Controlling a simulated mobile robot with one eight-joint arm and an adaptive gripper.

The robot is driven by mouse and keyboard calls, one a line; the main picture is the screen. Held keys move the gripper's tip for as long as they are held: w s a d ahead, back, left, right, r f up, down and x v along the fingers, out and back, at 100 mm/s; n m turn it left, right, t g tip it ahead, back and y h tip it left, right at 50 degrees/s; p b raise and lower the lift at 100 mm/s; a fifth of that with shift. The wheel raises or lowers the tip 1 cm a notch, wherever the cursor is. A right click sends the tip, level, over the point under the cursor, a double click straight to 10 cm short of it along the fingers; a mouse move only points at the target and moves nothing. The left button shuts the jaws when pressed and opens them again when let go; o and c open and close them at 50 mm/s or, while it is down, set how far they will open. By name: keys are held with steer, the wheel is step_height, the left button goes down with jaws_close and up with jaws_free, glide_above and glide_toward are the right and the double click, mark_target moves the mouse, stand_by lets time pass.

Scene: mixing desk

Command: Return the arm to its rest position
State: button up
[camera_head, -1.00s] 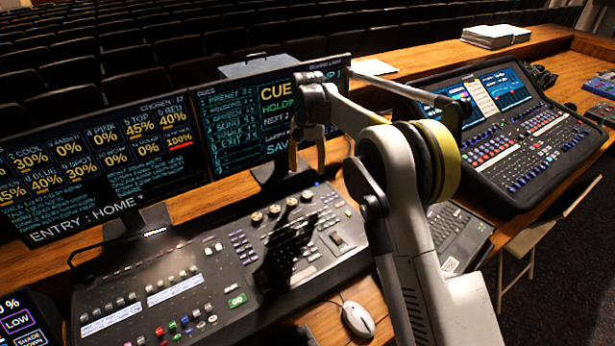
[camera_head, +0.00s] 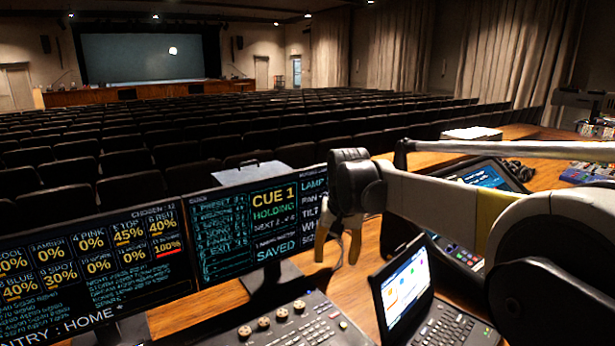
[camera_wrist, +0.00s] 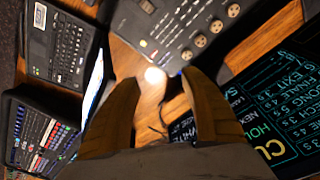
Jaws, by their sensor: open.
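My gripper (camera_head: 338,246) hangs with its fingers pointing down in front of the right-hand cue monitor (camera_head: 262,225). It is open and empty, with a gap between its two tan fingers. My arm reaches in from the right of the head view. In the wrist view, my gripper (camera_wrist: 152,98) shows its two fingers apart over the wooden desk (camera_wrist: 130,62), with nothing between them.
A laptop (camera_head: 402,290) stands open just right of and below my gripper. The lighting console (camera_head: 285,325) lies below it. A left monitor (camera_head: 95,265) stands beside the cue monitor. The sound mixer (camera_wrist: 38,128) lies beyond the laptop. Seat rows (camera_head: 200,150) fill the background.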

steer(key=s+d+t, duration=0.1)
steer(key=s+d, duration=0.2)
steer(key=s, duration=0.4)
steer(key=s+d+t+b, duration=0.1)
steer(key=s+d, duration=0.2)
steer(key=s, duration=0.4)
steer(key=s+d+t, duration=0.1)
steer(key=s+d, duration=0.3)
steer(key=s, duration=0.3)
steer(key=s+d+f+t+b, duration=0.1)
steer(key=s+d+f, duration=0.1)
steer(key=s+f, duration=0.3)
steer(key=s, duration=0.3)
steer(key=shift+s+n+t, duration=0.3)
steer(key=shift+s+t, duration=0.05)
steer(key=shift+t, duration=0.05)
steer(key=shift+d+f, duration=0.1)
